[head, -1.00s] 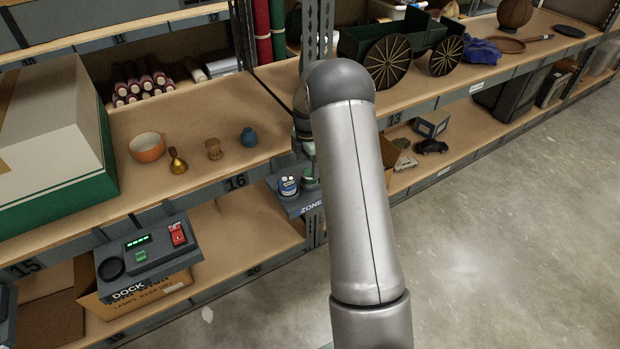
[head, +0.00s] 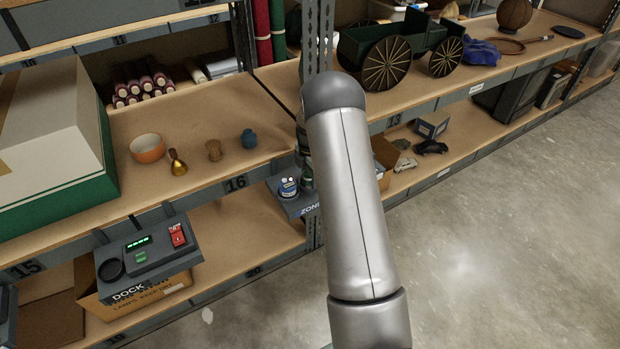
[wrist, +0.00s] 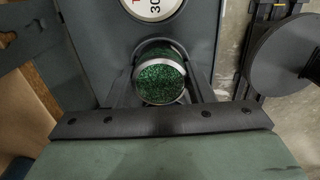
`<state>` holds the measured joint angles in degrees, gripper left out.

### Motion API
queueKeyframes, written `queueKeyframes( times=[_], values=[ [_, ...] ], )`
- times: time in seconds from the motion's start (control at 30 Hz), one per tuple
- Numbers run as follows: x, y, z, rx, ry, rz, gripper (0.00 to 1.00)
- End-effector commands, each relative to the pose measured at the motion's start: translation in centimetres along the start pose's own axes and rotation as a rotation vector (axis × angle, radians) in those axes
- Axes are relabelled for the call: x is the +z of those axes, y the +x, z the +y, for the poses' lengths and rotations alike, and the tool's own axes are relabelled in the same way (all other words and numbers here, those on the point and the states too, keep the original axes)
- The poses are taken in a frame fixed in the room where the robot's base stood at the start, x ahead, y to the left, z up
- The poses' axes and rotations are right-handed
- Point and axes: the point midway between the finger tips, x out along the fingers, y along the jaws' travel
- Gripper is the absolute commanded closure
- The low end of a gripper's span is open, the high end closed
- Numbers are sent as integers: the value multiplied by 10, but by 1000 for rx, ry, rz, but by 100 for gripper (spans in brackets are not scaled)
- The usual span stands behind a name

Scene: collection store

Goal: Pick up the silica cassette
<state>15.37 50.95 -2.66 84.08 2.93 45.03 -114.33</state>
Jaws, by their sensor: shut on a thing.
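The silica cassette (wrist: 160,82) is a short round canister with a pale metal rim and green granules showing at its end. It sits between the two dark fingers of my gripper (wrist: 161,88) in the wrist view, and the gripper is shut on it. A dark grey panel lies behind it, and I cannot tell whether the cassette still touches it. In the head view my arm hides most of the gripper and the cassette beside the small zone ledge (head: 297,207).
A blue-and-white round item (head: 289,187) stands on the ledge, close to my arm. A steel rack post (head: 313,60) rises behind the arm. The dock unit (head: 150,257) is on the left.

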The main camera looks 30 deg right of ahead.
Motion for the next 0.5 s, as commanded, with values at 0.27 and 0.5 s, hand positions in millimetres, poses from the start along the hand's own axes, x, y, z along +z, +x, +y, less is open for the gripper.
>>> queueKeyframes(
  times=[0.27,0.5],
  values=[
    [0,-12,1,2,0,0,76],
    [-14,-52,-7,4,-2,-1,76]
  ],
)
